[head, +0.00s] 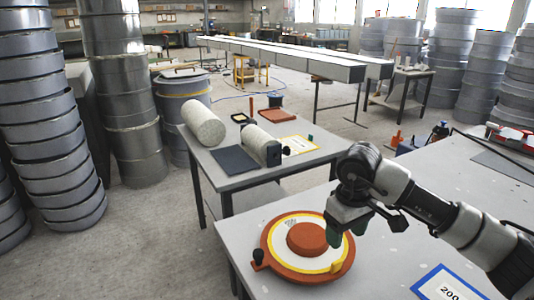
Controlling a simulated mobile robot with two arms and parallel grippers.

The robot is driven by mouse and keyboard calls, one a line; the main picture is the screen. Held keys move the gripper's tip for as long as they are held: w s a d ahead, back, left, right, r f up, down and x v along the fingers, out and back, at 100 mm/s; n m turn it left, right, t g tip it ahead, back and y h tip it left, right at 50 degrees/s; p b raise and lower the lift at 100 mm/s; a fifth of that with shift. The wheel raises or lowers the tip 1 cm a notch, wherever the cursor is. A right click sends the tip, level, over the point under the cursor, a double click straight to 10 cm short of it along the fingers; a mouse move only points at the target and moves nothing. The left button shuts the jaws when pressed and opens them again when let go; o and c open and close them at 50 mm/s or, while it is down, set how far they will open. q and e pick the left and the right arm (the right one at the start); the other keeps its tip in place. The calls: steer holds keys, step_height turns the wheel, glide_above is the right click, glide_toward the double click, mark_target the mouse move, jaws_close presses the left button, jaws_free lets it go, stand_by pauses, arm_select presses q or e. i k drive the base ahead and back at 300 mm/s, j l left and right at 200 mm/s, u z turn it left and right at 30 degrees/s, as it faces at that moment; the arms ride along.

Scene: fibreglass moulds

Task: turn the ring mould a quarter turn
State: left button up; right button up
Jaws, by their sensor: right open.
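The ring mould (281,263) lies flat on the grey table near the bottom middle of the head view. It is an orange-brown disc with a yellow ring, a pale inner ring and a raised round orange middle. A dark knob (258,256) stands at its left edge, and a small yellow block (337,267) sits at its right edge. My right gripper (343,232) is open, over the upper right part of the mould, and hides some of its rim. I cannot tell whether it touches the mould. My left gripper is not in view.
The grey table (395,255) has a blue-framed card (447,285) at its front. A second table (225,180) behind holds a pale roll (203,124), a dark mat (235,160) and another roll. Stacked metal drums (125,90) stand at the left. The table between mould and card is clear.

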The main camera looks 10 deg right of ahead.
mark_target(305, 239)
steer(key=k+j, duration=0.5)
steer(key=k, duration=0.15)
steer(key=k+j, duration=0.5)
steer(key=k, duration=0.2)
